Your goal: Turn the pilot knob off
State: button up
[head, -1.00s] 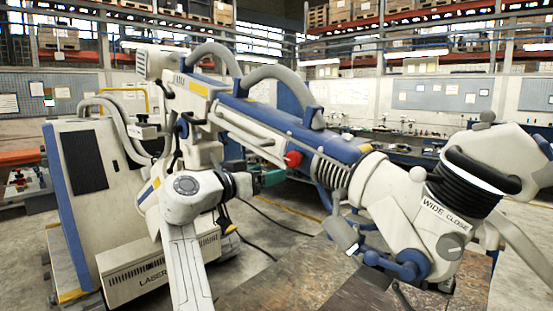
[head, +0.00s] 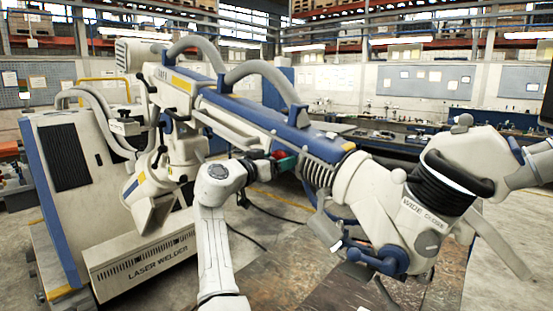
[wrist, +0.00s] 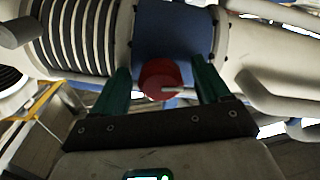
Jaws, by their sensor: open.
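The red knob (wrist: 153,82), likely the pilot knob, is mounted on a blue band of the welder's arm. A pale pointer line on it lies roughly level, towards the right in the wrist view. My gripper (wrist: 161,72) is open, with one green finger on each side of the knob. In the head view my gripper (head: 284,163) is at the arm's side. I cannot tell whether either finger touches the knob.
The laser welder's cabinet (head: 75,190) stands at the left. Its long blue and beige arm (head: 270,122) crosses the view. Ribbed bellows (wrist: 88,35) lie left of the knob. A second knob beneath the words WIDE CLOSE (head: 425,241) is at the right. Dark cables lie on the floor.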

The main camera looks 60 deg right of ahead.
jog(key=shift+c, duration=0.4)
jog(key=c, duration=0.9)
jog(key=shift+f+b, duration=0.15)
jog(key=shift+b, duration=0.65)
jog(key=m+b, duration=0.1)
jog(key=b, duration=0.3)
jog(key=shift+f+m, duration=0.25)
jog(key=shift+m, duration=0.15)
jog(key=m+b, duration=0.4)
jog(key=b, duration=0.4)
jog(key=shift+w+m, duration=0.1)
jog(key=shift+m, duration=0.3)
jog(key=m+b, duration=0.4)
jog(key=shift+r, duration=0.3)
jog(key=shift+w+r+m+b, duration=0.15)
jog(key=shift+m+b, duration=1.05)
jog(key=shift+m, duration=1.2)
